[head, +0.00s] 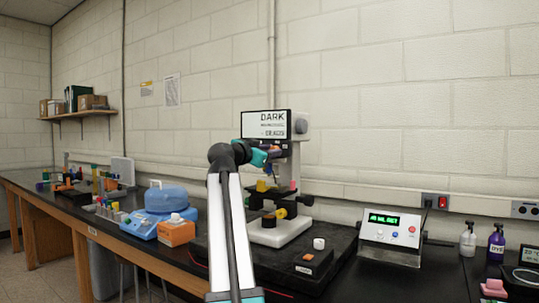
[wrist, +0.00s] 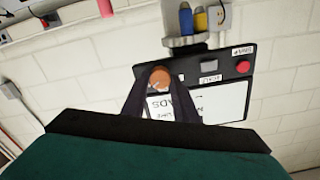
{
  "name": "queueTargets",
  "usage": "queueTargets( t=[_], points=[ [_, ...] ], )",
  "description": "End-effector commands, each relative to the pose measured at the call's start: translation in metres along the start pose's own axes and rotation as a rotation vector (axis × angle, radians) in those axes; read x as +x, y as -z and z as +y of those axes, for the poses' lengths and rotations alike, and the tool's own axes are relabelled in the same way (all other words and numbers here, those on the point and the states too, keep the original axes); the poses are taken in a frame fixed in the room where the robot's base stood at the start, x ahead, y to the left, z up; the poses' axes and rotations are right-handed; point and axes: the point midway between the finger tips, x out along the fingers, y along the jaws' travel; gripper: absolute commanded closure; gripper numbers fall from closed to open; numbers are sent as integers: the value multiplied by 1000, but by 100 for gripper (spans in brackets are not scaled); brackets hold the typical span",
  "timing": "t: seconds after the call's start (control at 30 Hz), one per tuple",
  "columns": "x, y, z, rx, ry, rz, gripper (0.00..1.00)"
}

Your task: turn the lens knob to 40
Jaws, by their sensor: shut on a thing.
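A microscope (head: 282,190) with a white base stands on the dark bench. Its screen (head: 264,125) reads "DARK" on the top line; smaller text is not legible. In the wrist view the screen panel (wrist: 225,84) appears upside down, with a red button (wrist: 243,67) labelled SNAP and a grey switch (wrist: 207,68) labelled SCALE. My gripper (wrist: 160,72) is shut on a round orange-brown knob (wrist: 160,80) at the panel's edge. The knob's marks and label cannot be read. In the head view my gripper (head: 274,154) is just below the screen, its fingers partly hidden.
Blue and yellow cylinders (wrist: 194,20) sit close to the panel. A controller box (head: 391,232) with a green display stands right of the microscope. A blue-lidded device (head: 165,205) and an orange box (head: 176,232) stand left. The wall is close behind.

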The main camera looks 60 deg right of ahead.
Motion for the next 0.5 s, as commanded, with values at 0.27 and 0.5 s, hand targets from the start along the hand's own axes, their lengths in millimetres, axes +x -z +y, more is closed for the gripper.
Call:
queueTargets(
  t=[0.27,0.5],
  points=[
    [1,3,-2,0,4,5,96],
    [0,2,-1,0,3,3,55]
  ],
)
